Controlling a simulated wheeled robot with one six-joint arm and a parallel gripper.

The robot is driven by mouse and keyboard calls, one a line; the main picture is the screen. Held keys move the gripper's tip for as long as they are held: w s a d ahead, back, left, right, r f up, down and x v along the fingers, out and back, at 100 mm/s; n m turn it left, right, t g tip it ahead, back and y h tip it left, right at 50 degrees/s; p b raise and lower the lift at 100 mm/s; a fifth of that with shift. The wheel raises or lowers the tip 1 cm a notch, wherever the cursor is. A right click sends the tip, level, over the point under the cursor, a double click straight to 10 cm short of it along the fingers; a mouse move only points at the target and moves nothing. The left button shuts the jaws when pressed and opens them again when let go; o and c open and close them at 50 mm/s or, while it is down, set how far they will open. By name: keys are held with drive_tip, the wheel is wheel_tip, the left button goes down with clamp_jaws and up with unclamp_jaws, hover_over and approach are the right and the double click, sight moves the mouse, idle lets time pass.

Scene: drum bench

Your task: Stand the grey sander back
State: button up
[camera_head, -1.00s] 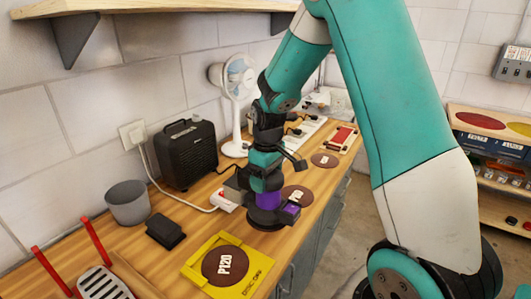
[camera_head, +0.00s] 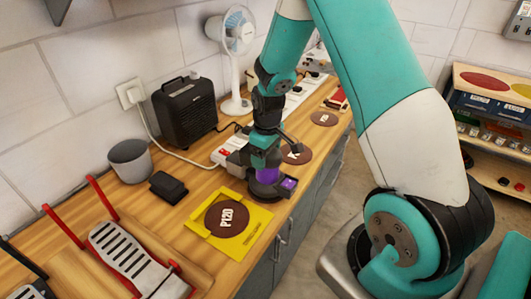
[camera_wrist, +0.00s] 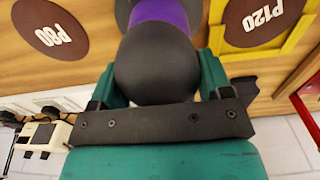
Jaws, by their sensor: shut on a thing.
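A dark grey sander with a purple band (camera_head: 267,175) stands upright in my gripper (camera_head: 265,158), a small purple box on its side. In the wrist view the jaws (camera_wrist: 158,85) are closed around its rounded dark top (camera_wrist: 155,62), with the purple band beyond. It is near the bench's front edge, behind and right of the yellow tray (camera_head: 258,215) with the P120 disc (camera_head: 227,219). I cannot tell whether its base touches the bench. A slotted grey rest with red arms (camera_head: 130,255) is at the lower left.
A brown disc (camera_head: 298,154) lies just beyond the sander; the wrist view shows it marked P80 (camera_wrist: 50,30).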

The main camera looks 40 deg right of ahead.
drive_tip(key=shift+f+b, duration=0.3)
drive_tip(key=shift+f, duration=0.1)
